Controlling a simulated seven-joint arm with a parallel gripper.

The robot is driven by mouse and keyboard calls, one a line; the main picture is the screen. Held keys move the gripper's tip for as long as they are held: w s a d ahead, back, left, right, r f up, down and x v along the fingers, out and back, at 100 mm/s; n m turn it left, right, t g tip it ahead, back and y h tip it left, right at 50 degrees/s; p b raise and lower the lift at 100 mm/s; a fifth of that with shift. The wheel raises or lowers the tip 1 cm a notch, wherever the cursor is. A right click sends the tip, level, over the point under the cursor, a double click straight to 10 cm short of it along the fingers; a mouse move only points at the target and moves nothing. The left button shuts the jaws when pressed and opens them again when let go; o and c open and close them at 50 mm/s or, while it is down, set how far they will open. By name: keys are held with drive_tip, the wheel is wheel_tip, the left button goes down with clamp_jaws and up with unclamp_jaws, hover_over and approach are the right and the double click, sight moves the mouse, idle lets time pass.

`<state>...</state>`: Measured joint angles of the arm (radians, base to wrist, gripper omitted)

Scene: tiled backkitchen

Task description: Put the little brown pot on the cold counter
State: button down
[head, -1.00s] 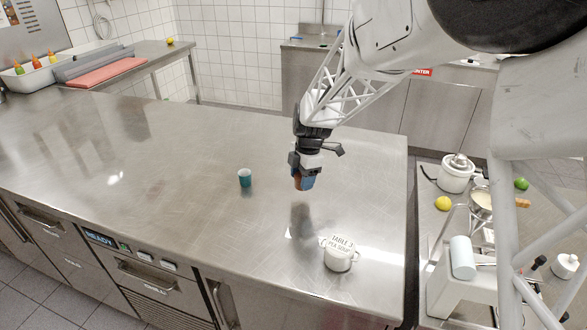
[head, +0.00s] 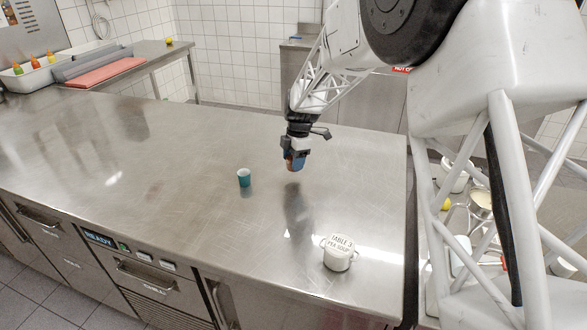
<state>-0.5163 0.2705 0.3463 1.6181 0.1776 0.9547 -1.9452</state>
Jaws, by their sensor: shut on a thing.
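My gripper (head: 295,160) is shut on a small brown pot (head: 290,166), which hangs above the steel counter (head: 190,230) over its right half. The gripper's fingers cover part of the pot, and a bluish patch shows on its side. A dark reflection lies on the counter top below it. The counter's front has a panel with a lit display reading READY (head: 99,237) and drawers below it.
A teal cup (head: 244,178) stands on the counter left of my gripper. A white lidded pot marked TABLE 3 PEA SOUP (head: 338,254) stands near the front right. The counter's left and middle are clear. A red board (head: 106,72) lies on the back-left bench.

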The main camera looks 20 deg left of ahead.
drive_tip(key=shift+f, duration=0.15)
drive_tip(key=shift+f, duration=1.6)
drive_tip(key=shift+f, duration=0.15)
drive_tip(key=shift+c, duration=1.9)
unclamp_jaws()
drive_tip(key=r, duration=0.4)
drive_tip(key=w+d+r, duration=0.1)
drive_tip(key=r, duration=0.7)
drive_tip(key=shift+w+d, duration=0.15)
drive_tip(key=shift+r, duration=0.1)
